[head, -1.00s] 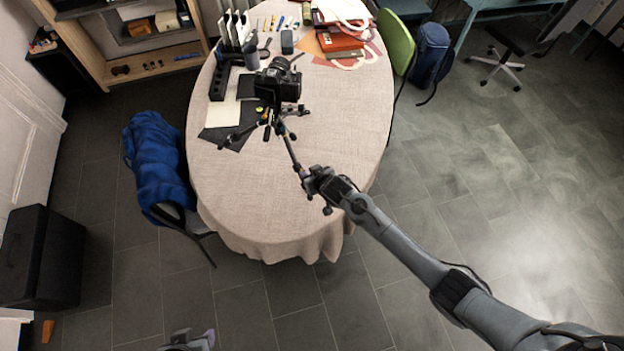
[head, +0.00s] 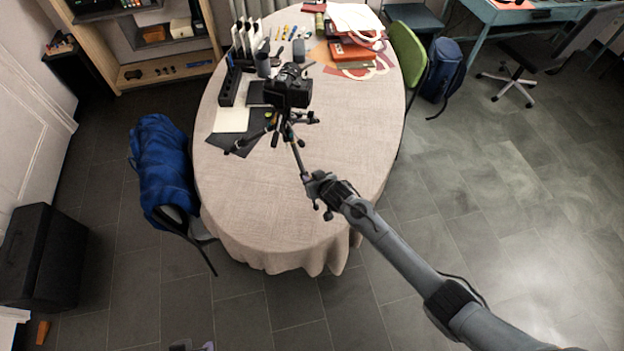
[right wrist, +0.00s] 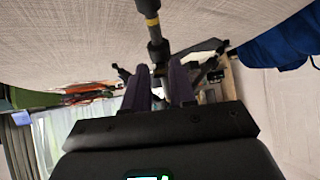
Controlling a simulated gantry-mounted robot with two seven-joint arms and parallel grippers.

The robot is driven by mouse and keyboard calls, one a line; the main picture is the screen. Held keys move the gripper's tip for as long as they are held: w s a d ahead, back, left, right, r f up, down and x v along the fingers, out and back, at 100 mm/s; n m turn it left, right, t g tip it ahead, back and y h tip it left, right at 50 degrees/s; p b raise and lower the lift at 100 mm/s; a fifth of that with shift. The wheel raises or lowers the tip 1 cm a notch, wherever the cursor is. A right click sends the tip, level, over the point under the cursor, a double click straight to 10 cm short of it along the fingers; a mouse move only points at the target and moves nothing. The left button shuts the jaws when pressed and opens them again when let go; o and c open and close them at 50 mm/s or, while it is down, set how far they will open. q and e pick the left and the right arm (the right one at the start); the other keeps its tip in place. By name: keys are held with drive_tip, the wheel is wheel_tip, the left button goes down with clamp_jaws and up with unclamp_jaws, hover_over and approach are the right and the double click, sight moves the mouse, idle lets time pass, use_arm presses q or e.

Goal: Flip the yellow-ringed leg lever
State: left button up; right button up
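A small black tripod with a camera (head: 288,92) on top stands on the cloth-covered table (head: 270,185). One tripod leg (head: 297,155) points to the front, toward my right gripper (head: 319,187). In the right wrist view a leg with a yellow ring (right wrist: 152,20) comes down from the top, and its dark joint (right wrist: 159,50) lies just beyond the fingertips. My right gripper (right wrist: 159,68) looks open, its fingers on either side of the leg's line; contact cannot be told. The lever itself is not clear. Only a sliver of my left gripper (head: 190,347) shows at the bottom edge.
A black sheet (head: 240,143), a black holder (head: 231,85) and a dark cup (head: 263,65) are left of and behind the tripod. Red books (head: 352,50) lie at the back right. A chair with a blue cloth (head: 162,165) stands left.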

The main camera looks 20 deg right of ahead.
drive_tip(key=c, duration=0.3)
drive_tip(key=shift+c, duration=0.2)
drive_tip(key=shift+w+r+p, duration=0.15)
drive_tip(key=shift+r+p, duration=0.2)
drive_tip(key=shift+p, duration=0.05)
idle(0.4)
drive_tip(key=shift+r, duration=0.1)
idle(0.4)
drive_tip(key=shift+w+r+p, duration=0.1)
drive_tip(key=shift+w+p, duration=0.05)
drive_tip(key=shift+p, duration=0.25)
idle(0.4)
drive_tip(key=shift+w+r+p, duration=0.2)
drive_tip(key=shift+w+p, duration=0.05)
drive_tip(key=shift+p, duration=0.1)
idle(0.4)
